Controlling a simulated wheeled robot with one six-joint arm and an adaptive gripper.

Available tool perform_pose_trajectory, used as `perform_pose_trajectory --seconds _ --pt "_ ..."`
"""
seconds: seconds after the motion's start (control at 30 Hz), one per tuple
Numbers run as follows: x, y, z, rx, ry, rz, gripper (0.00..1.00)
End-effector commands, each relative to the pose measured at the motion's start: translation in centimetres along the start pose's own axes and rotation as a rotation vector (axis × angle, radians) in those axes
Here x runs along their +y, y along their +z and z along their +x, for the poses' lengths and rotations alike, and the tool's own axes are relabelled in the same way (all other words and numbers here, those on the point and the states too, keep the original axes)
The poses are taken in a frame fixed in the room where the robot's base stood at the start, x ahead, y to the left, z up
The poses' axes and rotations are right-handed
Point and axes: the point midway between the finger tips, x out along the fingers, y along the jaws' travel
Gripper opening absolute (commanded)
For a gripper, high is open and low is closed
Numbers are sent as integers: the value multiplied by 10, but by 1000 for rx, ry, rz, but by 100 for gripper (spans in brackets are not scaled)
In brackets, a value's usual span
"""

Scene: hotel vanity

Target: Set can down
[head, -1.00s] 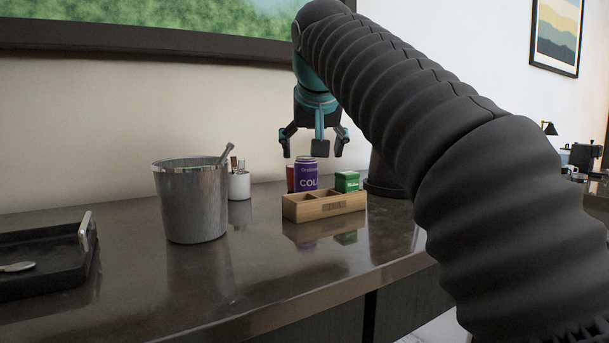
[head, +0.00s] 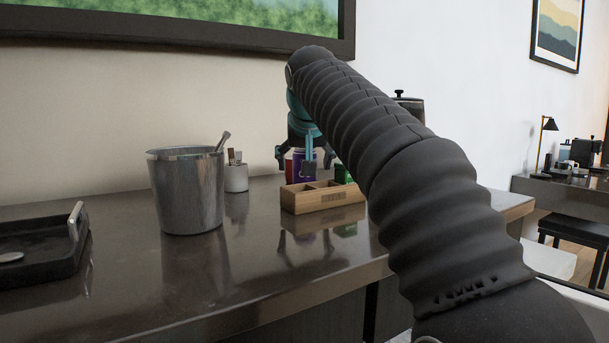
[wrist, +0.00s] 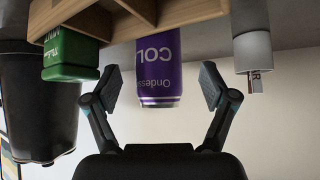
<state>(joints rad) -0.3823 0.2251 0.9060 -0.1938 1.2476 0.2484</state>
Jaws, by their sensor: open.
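The purple cola can (head: 298,172) stands upright at the wooden divided box (head: 322,200) on the counter. Its lower end is hidden by the box, so I cannot tell whether it is inside or behind. In the wrist view, where the scene is upside down, the can (wrist: 160,75) lies between my spread fingers with gaps on both sides. My gripper (head: 300,168) is open and lowered around the can's upper part, partly covering it in the head view.
A green box (head: 342,174) and a red item (head: 288,168) are close to the can. A metal bucket (head: 187,195) and a white holder (head: 236,178) stand left. A black tray (head: 75,252) is far left. The counter's front is clear.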

Motion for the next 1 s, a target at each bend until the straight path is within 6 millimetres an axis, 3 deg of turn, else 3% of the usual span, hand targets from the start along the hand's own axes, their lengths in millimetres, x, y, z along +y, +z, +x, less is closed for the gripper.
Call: perform_pose_trajectory --seconds 0.23,0.5,0.57,0.8,0.87,1.0 --pt "2 -1 35 -1 1 0 84" --pt "2 -2 40 0 0 0 84" --pt "2 -2 40 0 0 0 71" --pt "2 -2 40 -1 0 1 11" --pt "2 -2 39 1 0 1 3" --pt "2 -2 39 0 0 1 3"
